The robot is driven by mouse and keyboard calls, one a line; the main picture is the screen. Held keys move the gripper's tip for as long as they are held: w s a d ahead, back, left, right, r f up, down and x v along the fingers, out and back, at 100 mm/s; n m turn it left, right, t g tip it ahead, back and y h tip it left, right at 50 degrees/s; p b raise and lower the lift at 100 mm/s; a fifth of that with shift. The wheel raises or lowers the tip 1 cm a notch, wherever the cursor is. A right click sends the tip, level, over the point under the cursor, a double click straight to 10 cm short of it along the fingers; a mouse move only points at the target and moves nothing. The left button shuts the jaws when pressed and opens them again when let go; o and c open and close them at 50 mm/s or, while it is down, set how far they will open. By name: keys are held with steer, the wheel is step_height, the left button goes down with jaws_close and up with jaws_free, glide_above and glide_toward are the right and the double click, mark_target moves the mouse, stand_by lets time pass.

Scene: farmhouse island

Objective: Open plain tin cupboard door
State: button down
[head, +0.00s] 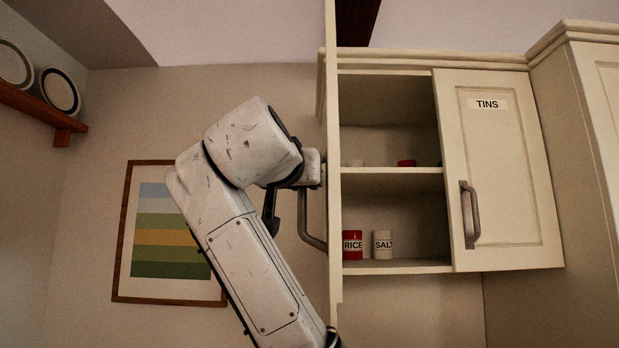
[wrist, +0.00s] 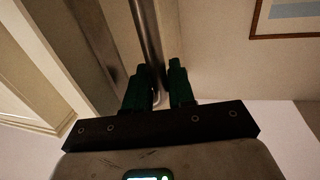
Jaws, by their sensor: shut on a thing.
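The plain, unlabelled left door (head: 333,130) of the cream wall cupboard stands swung out and shows nearly edge-on in the head view. Its grey bar handle (head: 311,232) is on the face turned left. In the wrist view, the handle (wrist: 147,40) runs between the green fingers of my gripper (wrist: 158,82), with the door's face to the left. My gripper is shut on this handle. In the head view, my arm hides much of the grip. The right door (head: 500,150), labelled TINS, is closed.
Inside the opening, a red RICE tin (head: 352,245) and a pale SALT tin (head: 383,244) stand on the bottom; a red item (head: 406,163) shows on the shelf above. A framed picture (head: 160,230) hangs behind my arm. A plate shelf (head: 40,112) is at upper left.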

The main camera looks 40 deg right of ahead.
steer(key=shift+w+a, duration=0.1)
steer(key=shift+w, duration=0.05)
steer(key=c, duration=1.1)
jaws_free()
steer(key=b+v, duration=0.3)
steer(key=v, duration=0.7)
steer(key=shift+a+b, duration=0.25)
steer(key=shift+b, duration=0.1)
steer(key=shift+f, duration=0.1)
